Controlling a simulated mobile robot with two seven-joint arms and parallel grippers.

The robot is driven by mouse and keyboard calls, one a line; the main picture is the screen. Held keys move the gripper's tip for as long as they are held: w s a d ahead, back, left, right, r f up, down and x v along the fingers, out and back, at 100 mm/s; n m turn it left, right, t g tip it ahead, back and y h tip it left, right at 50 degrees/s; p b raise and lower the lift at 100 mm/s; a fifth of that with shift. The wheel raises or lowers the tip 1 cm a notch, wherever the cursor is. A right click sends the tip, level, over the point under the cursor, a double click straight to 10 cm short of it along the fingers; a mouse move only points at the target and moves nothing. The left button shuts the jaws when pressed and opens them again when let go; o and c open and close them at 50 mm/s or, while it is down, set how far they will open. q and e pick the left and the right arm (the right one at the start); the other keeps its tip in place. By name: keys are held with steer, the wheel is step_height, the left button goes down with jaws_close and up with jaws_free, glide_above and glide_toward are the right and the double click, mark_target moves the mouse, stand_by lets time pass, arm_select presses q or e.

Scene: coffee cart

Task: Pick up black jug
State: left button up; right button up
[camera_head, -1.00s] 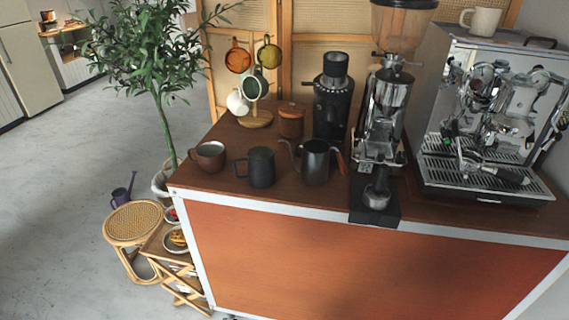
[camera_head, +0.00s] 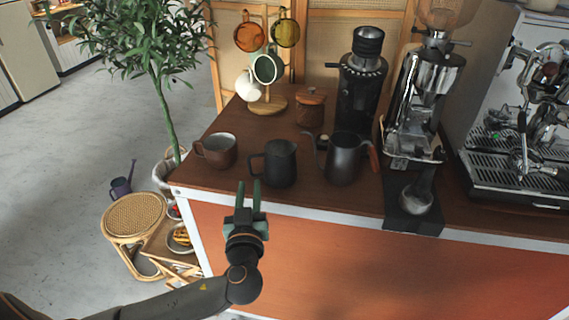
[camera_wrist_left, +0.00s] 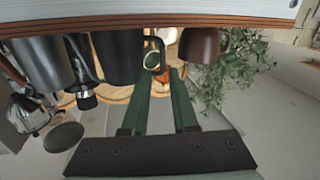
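The black jug (camera_head: 280,165) stands upright near the cart's front edge, between a brown cup and a dark gooseneck kettle. Its handle is on its left side in the head view. My left gripper (camera_head: 249,189) is just in front of the cart edge, slightly left of the jug, with its green fingers pointing toward the handle side. The fingers are apart with nothing between them. In the upside-down left wrist view, the jug (camera_wrist_left: 113,58) and its handle show beyond the fingertips (camera_wrist_left: 160,76), apart from them. My right gripper is not in view.
The brown cup (camera_head: 217,150) is left of the jug; the kettle (camera_head: 344,160) is close on its right. Behind are a lidded wooden jar (camera_head: 311,111), a mug tree (camera_head: 267,104) and a black grinder (camera_head: 360,95). A plant (camera_head: 140,50) stands left of the cart.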

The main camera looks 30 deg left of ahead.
mark_target(249, 166)
arm_select(q)
steer(key=p+x, duration=0.1)
steer(key=x, duration=0.5)
steer(key=shift+w+a+r, duration=0.1)
steer(key=shift+w, duration=0.05)
steer(key=p+x, duration=0.1)
steer(key=x, duration=0.3)
steer(key=shift+w+a+r, duration=0.1)
steer(key=shift+w+a, duration=0.05)
steer(key=shift+a, duration=0.1)
steer(key=shift+w+a, duration=0.2)
steer(key=shift+w, duration=0.2)
jaws_close()
stand_by(0.6)
